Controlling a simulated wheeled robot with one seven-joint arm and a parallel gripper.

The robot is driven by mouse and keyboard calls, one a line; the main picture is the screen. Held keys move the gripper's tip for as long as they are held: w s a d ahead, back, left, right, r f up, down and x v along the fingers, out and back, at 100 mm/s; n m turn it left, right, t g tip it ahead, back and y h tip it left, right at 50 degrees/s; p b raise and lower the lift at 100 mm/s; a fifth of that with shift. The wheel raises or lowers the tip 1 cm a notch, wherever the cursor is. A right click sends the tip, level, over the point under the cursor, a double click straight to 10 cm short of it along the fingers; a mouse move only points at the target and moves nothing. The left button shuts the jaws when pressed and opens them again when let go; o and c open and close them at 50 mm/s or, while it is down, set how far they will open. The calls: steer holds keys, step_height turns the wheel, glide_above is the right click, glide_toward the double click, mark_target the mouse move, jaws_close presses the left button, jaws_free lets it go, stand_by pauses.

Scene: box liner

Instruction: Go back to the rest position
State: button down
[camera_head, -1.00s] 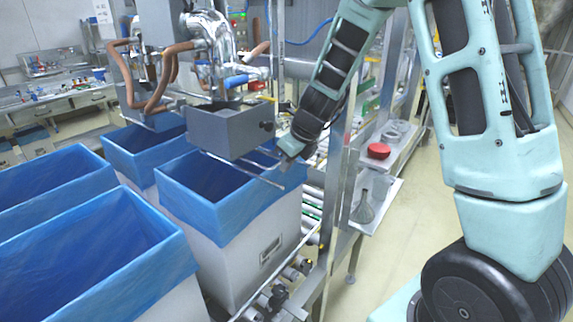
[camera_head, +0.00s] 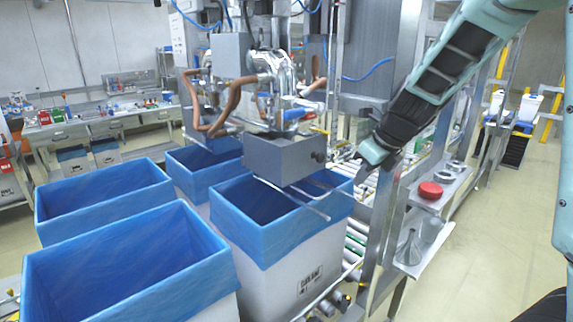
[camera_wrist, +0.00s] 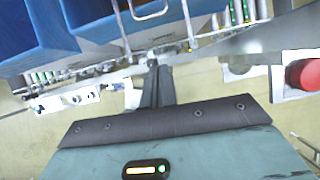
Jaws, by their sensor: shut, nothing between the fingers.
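My arm reaches in from the upper right in the head view. Its end (camera_head: 370,155) is right of the lined bin under the machine; the fingers there are too small to make out. In the wrist view my gripper (camera_wrist: 158,72) shows its dark fingers together and empty, pointing at the roller conveyor and metal frame. The bin (camera_head: 300,268) is pale grey with a blue liner (camera_head: 281,243) folded over its rim. The grey machine chute (camera_head: 285,160) and thin metal rods (camera_head: 300,203) are over its opening.
More blue-lined bins stand left (camera_head: 130,262) and behind (camera_head: 190,178).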

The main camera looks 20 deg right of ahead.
steer(key=s+a+f+n+g+b, duration=0.1)
steer(key=s+a+f+n+b, duration=0.15)
steer(key=a+n, duration=0.35)
steer(key=s+a+f+n+g+y+b, duration=0.1)
steer(key=s+a+f+n+b, duration=0.1)
steer(key=s+a+f+n, duration=0.3)
steer(key=s+a+f+n+g+b, duration=0.1)
steer(key=s+a+f+n+b, duration=0.15)
steer(key=a+n, duration=0.5)
steer(key=s+a+f+n+g+h+b, duration=0.1)
steer(key=s+a+f+n+b, duration=0.2)
steer(key=s+n, duration=0.5)
steer(key=s+a+f+n+h+b, duration=0.1)
steer(key=s+a+f+n+b, duration=0.2)
steer(key=s+n, duration=0.5)
steer(key=a+f+n, duration=0.1)
steer(key=n, duration=0.4)
steer(key=shift+s+f+g, duration=0.15)
steer(key=shift+f+g, duration=0.1)
steer(key=shift+g, duration=0.15)
steer(key=shift+a+n, duration=0.1)
steer(key=shift+n, duration=0.15)
